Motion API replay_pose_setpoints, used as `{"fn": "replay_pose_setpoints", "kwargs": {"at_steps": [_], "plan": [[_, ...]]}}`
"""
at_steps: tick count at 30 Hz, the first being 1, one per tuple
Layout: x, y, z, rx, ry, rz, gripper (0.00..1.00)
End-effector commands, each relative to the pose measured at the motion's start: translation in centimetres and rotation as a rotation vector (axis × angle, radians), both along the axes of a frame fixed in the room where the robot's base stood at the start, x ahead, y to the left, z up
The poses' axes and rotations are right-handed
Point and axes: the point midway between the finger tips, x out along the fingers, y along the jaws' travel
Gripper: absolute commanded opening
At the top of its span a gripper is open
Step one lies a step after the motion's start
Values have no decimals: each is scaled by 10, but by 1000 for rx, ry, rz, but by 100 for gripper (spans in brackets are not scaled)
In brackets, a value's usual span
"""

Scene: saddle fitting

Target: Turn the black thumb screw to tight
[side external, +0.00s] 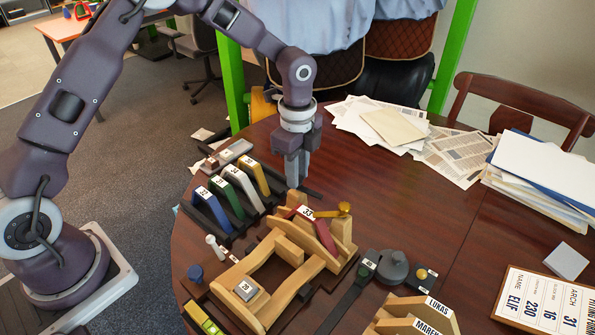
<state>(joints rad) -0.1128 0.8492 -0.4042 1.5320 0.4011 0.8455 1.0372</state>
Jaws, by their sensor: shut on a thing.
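My gripper (293,184) points straight down at the back of the wooden saddle-fitting frame (283,238). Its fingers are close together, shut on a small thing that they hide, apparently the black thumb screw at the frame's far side. I cannot see the screw itself or how far it is turned. A brass thumb screw (343,209) sticks out at the frame's right, apart from my fingers. A red piece (325,236) with a white number tag (306,211) sits at the top of the frame.
Coloured numbered gullet pieces (228,193) stand in a dark rack left of my gripper. A dark round knob (392,266) and strap lie to the right. Wooden name blocks (415,314), a name card (545,301) and paper stacks (540,170) occupy the right. The table's middle right is clear.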

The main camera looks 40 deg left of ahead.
Motion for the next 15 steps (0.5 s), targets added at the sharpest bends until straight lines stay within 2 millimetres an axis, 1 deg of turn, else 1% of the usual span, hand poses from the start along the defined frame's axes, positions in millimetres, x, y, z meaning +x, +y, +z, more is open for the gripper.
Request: {"fn": "replay_pose_setpoints", "kwargs": {"at_steps": [15], "plan": [[1,0,1,-1,-1,-482,0]]}}
